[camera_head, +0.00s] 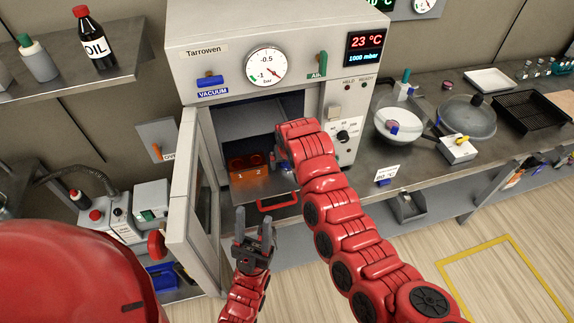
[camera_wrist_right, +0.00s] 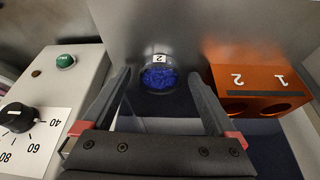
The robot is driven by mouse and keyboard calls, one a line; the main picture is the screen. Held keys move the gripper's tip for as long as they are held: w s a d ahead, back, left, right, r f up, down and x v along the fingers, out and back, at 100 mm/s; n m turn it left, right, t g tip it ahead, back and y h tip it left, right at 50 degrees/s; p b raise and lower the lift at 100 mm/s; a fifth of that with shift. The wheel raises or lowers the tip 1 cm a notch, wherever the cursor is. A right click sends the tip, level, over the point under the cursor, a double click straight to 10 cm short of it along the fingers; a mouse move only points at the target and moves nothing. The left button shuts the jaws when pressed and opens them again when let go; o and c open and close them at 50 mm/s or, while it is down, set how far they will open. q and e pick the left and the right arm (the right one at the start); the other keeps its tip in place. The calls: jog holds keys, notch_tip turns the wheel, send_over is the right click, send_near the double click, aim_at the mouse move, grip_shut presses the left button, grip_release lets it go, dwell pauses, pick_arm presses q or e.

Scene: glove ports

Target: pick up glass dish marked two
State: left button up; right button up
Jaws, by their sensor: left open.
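The glass dish marked two (camera_wrist_right: 159,76) holds blue grains and has a white label with a 2. It sits on the metal shelf inside the open oven, and I cannot make it out in the head view. My right gripper (camera_head: 279,158) reaches into the oven. In the right wrist view its fingers (camera_wrist_right: 160,88) are apart, one on each side of the dish, with a gap showing on both sides. My left gripper (camera_head: 254,228) is open and empty, in front of the oven below the shelf.
An orange block (camera_head: 247,165) marked 1 and 2, with round holes, stands beside the dish; it also shows in the right wrist view (camera_wrist_right: 259,90). The open oven door (camera_head: 198,200) stands to the left. The control panel (camera_head: 346,125) borders the opening on the right.

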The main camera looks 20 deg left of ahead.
jog(key=c, duration=1.2)
